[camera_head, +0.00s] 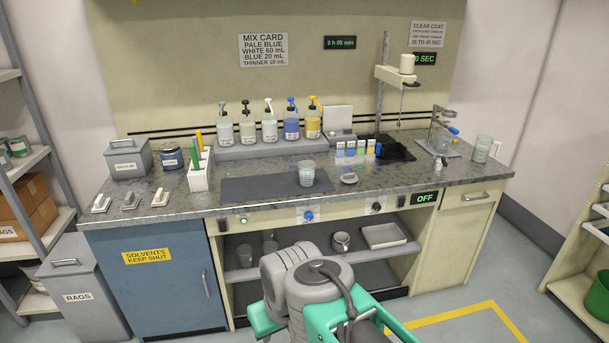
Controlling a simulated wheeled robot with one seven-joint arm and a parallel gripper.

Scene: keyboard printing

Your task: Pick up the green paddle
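The green paddle (194,156) stands upright in a white holder (200,181) on the left part of the counter. Its lower part is hidden inside the holder. A yellow paddle (199,139) stands just behind it in the same holder. Grey and green links of my own arm show at the bottom centre, in front of the bench and well apart from the holder. I cannot make out my gripper's fingers in this view.
A blue-lidded jar (172,158) and a grey lidded bin (128,160) stand left of the holder. A dark mat (250,190) with a clear beaker (306,175) lies to its right. Pump bottles (270,125) line the back. Small handled blocks (130,201) sit along the front left edge.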

